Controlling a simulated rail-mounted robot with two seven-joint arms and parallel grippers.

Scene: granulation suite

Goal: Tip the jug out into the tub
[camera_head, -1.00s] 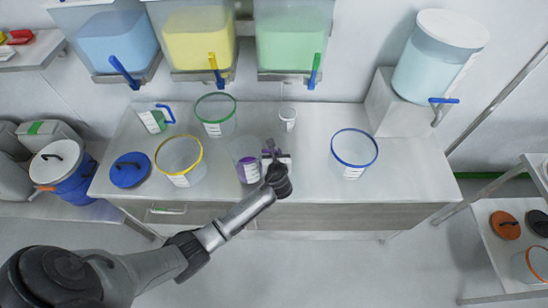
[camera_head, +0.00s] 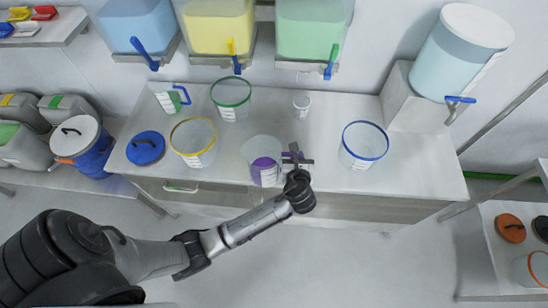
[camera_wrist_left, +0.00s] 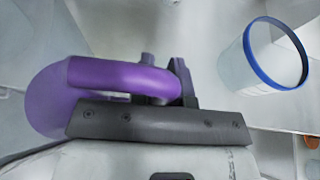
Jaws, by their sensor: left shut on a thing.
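The jug (camera_head: 262,152) is clear with a purple patch low on its side and a purple handle. It looks roughly upright at the bench's front edge; I cannot tell if it is clear of the bench. My left gripper (camera_head: 297,161) is shut on the handle, at the jug's right side. The left wrist view shows the purple handle (camera_wrist_left: 120,75) against my dark finger (camera_wrist_left: 160,122). Three clear tubs stand on the bench: blue-rimmed (camera_head: 363,146), yellow-rimmed (camera_head: 194,143) and green-rimmed (camera_head: 231,101). The blue-rimmed tub (camera_wrist_left: 262,62) also shows in the left wrist view. My right gripper is out of view.
A small white cup (camera_head: 301,107) stands behind my gripper. A blue lid (camera_head: 145,148) and a blue-handled jug (camera_head: 168,97) are at the left. Tap tanks hang above the back, and a tank (camera_head: 455,65) stands at the right. The bench (camera_head: 425,170) is clear right of the blue-rimmed tub.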

